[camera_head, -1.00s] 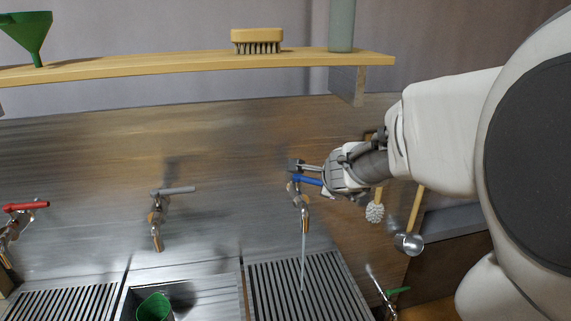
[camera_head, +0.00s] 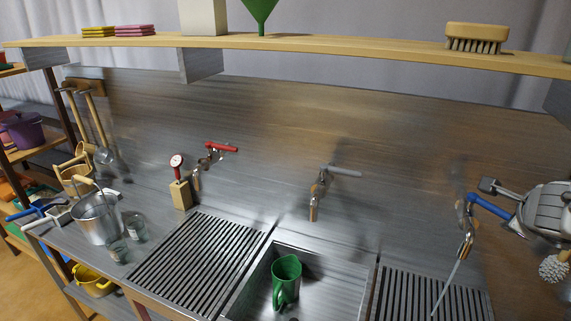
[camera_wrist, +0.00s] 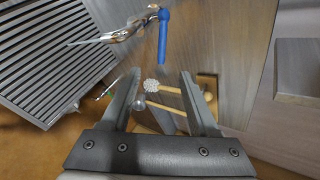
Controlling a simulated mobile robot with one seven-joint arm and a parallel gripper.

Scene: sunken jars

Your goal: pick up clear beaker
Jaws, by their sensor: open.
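Two small clear glass vessels stand on the steel counter at the left of the head view, one nearer the front (camera_head: 118,249) and one just behind it (camera_head: 135,226). I cannot tell which is the clear beaker. Both are beside a metal bucket (camera_head: 97,221), far from my gripper. My gripper (camera_head: 488,190) is at the right edge of the head view, beside the blue tap handle (camera_head: 490,206). In the wrist view my gripper (camera_wrist: 158,82) is open and holds nothing; the blue handle (camera_wrist: 163,40) shows beyond the fingertips. No clear vessel shows there.
Water runs from the blue-handled tap (camera_head: 466,243). A slatted drainboard (camera_head: 188,267) lies between the sink and the glasses. A shelf (camera_head: 350,53) runs above.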

